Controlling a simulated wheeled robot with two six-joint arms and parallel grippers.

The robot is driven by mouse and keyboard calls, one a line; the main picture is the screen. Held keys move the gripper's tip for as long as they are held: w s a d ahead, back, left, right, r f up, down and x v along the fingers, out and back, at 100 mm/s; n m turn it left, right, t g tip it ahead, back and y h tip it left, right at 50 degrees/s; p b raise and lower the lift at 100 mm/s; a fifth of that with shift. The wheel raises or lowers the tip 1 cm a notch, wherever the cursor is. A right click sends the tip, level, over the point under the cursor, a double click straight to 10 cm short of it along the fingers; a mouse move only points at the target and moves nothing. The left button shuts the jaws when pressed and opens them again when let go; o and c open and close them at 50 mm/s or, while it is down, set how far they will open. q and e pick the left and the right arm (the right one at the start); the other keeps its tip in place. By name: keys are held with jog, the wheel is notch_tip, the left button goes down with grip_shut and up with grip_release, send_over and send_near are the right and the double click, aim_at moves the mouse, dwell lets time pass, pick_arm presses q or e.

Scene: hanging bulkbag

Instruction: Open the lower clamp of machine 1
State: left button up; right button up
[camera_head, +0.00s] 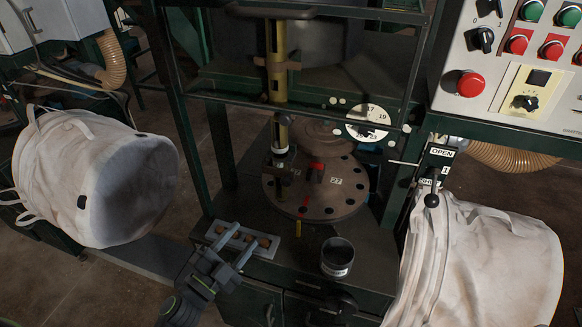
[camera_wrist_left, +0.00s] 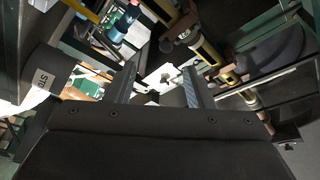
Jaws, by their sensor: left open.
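A lever with a black ball knob (camera_head: 432,200) is at the right, beside a plate with an OPEN label (camera_head: 441,152) and a partly hidden second label below it. The knob hangs at the lower label, over the top of the right white bag (camera_head: 490,262). I cannot tell from the frames which clamp it works. My left gripper (camera_head: 240,240) is open in front of the dark machine's table, well left of and lower than the lever. In the left wrist view its two fingers (camera_wrist_left: 158,85) stand apart with nothing clearly held between them. My right gripper is not in view.
A round turntable (camera_head: 318,190) and a dark cup (camera_head: 337,256) are on the machine table. A small tray with brown pieces (camera_head: 236,240) is by my left gripper. A white bag (camera_head: 95,180) hangs at left; a control panel (camera_head: 515,65) is upper right.

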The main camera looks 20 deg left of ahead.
pick_arm(q)
jog(key=r, duration=0.2)
jog(key=m+h+p, duration=0.1)
jog(key=p, duration=0.1)
send_near(284, 184)
jog(key=p+x, duration=0.1)
jog(key=x, duration=1)
jog(key=shift+s, duration=0.1)
jog(key=shift+p, duration=0.3)
grip_shut()
